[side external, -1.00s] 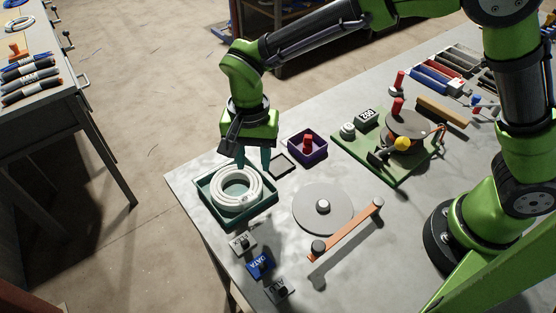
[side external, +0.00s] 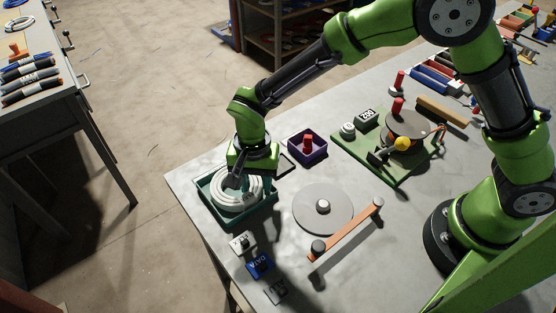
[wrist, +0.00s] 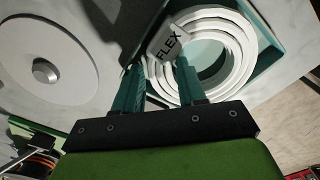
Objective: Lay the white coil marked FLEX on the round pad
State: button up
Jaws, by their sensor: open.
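The white coil (side external: 228,200) lies in a green tray (side external: 213,216) at the table's left end. In the wrist view the coil (wrist: 243,50) carries a tag marked FLEX (wrist: 168,43). My gripper (wrist: 160,80) is open, its two teal fingers pointing at the tagged side of the coil, one finger on each side of the ring's band. I cannot tell whether the fingers touch it. In the side view my gripper hides the coil's far part and the tag. The round grey pad (side external: 322,221) with a central knob lies bare to the right of the tray; it also shows in the wrist view (wrist: 82,62).
A purple box (side external: 307,152) with a red piece stands behind the pad. An orange bar (side external: 346,230) with dark knobs lies in front of it. Small blocks, one marked DATA (side external: 260,264), sit near the front edge. A green board (side external: 385,165) with a turntable stands farther right.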

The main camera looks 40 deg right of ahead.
grip_shut()
jog(key=shift+r, duration=1.55)
